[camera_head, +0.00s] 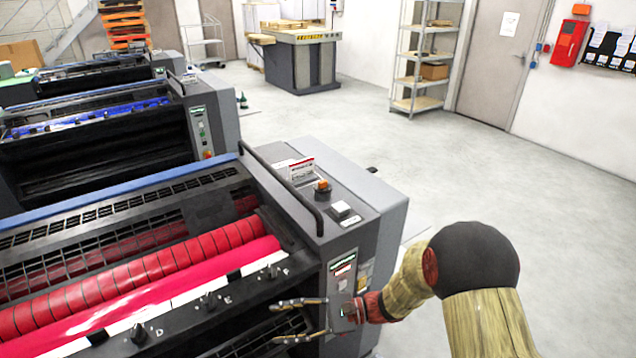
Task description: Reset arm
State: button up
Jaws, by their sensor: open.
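My arm reaches in from the lower right, with a dark round joint and wood-patterned links. My gripper (300,319) is at its end, pointing left. Its two fingers are apart with nothing between them. In the picture it overlaps the right front end of the nearest press (345,270), below the side panel and close to the row of dark knobs (208,300). I cannot tell whether it touches the press.
The near press has red rollers (150,268) and a dark handrail (290,190). More presses (100,125) stand behind it at the left. A shelf rack (418,60), a door (498,60) and a console (300,60) are at the back. The grey floor (480,170) at right is clear.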

jog(key=s+d+r+n+h, duration=0.7)
jog(key=s+d+r, duration=0.15)
jog(key=s, duration=0.25)
jog(key=s+d+r+n+t+h, duration=0.2)
jog(key=s+d+r+t+h, duration=0.1)
jog(key=d, duration=0.6)
jog(key=s+d+r+n+t+h, duration=0.2)
jog(key=s+d+r+t+h, duration=0.2)
jog(key=d, duration=0.5)
notch_tip(320, 180, up, 3)
jog(key=h, duration=0.2)
jog(key=shift+d+h, duration=0.3)
jog(key=shift+d, duration=0.05)
